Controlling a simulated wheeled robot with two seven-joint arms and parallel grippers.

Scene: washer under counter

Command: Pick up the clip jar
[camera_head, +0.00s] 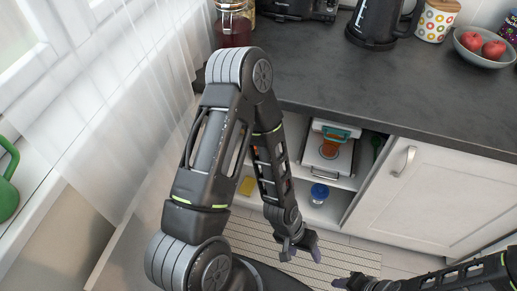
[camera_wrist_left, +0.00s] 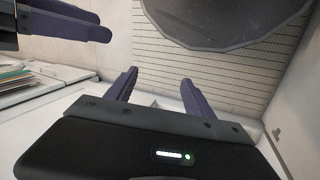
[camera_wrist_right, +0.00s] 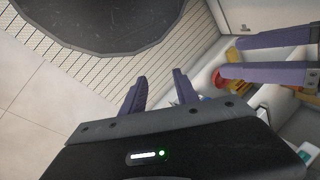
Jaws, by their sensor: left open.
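A glass clip jar (camera_head: 233,30) with dark red contents stands upright on the counter at the top left of the head view, partly behind my left arm. My left gripper (camera_head: 298,246) hangs low in front of the open cabinet, well away from the jar. Its fingers are apart and empty in the left wrist view (camera_wrist_left: 158,92). My right gripper (camera_head: 352,284) is at the bottom edge of the head view. Its fingers are apart with nothing between them in the right wrist view (camera_wrist_right: 160,90). The jar does not show in either wrist view.
The dark counter (camera_head: 330,80) has clear room right of the jar. A black kettle (camera_head: 375,22), a dotted canister (camera_head: 436,20) and a bowl of red fruit (camera_head: 470,55) stand farther right. Below, the open cabinet holds a blue-lidded jar (camera_head: 319,194). A sheer curtain (camera_head: 140,80) hangs left.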

